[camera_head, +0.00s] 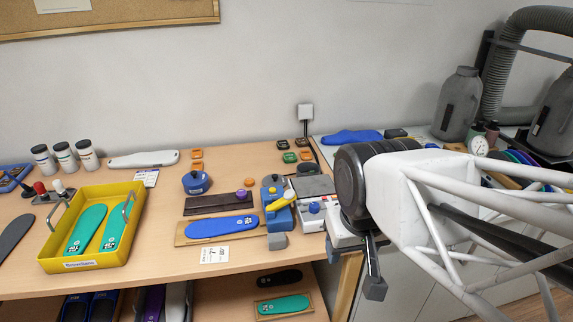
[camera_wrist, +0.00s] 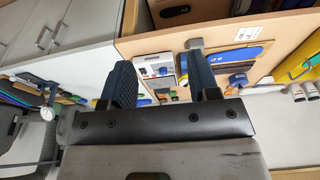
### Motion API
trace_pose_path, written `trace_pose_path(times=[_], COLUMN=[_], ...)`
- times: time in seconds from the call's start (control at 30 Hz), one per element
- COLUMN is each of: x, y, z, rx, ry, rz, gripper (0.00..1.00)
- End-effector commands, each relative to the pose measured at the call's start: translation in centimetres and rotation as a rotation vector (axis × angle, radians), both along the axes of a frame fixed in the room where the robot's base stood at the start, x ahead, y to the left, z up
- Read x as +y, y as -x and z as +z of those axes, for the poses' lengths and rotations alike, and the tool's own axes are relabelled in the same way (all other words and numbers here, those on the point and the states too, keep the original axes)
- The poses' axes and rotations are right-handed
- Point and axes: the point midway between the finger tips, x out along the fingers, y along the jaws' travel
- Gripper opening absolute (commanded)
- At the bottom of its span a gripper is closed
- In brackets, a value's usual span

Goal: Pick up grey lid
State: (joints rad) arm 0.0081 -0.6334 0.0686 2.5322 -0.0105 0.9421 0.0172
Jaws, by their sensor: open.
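I cannot tell for sure which thing is the grey lid. My gripper (camera_head: 374,272) is at the right edge of the table, in front of and to the right of both. In the wrist view my gripper (camera_wrist: 160,60) has its two dark fingers wide apart with nothing between them.
A white box (camera_head: 311,213) with a blue knob and a blue press (camera_head: 277,207) with a yellow handle stand close to my gripper. A blue insole (camera_head: 222,226) lies on a wooden board left of them. A yellow tray (camera_head: 137,251) holds green insoles.

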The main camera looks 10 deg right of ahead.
Motion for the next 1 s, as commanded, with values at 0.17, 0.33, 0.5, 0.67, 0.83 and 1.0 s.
trace_pose_path(times=[0.17, 0.33, 0.5, 0.67, 0.83, 1.0], x=[0.0, 0.0, -0.1, -0.2, -0.3, -0.3], y=[0.0, -0.5, -2.2, -5.3, -9.5, -13.9], z=[0.0, 0.1, 0.5, 1.0, 1.4, 1.5], rx=[0.0, 0.001, 0.005, 0.013, 0.025, 0.039], ry=[0.0, 0.007, 0.036, 0.085, 0.151, 0.216], rz=[0.0, 0.016, 0.087, 0.209, 0.379, 0.552], gripper=[0.56, 0.56, 0.56, 0.56, 0.56, 0.56])
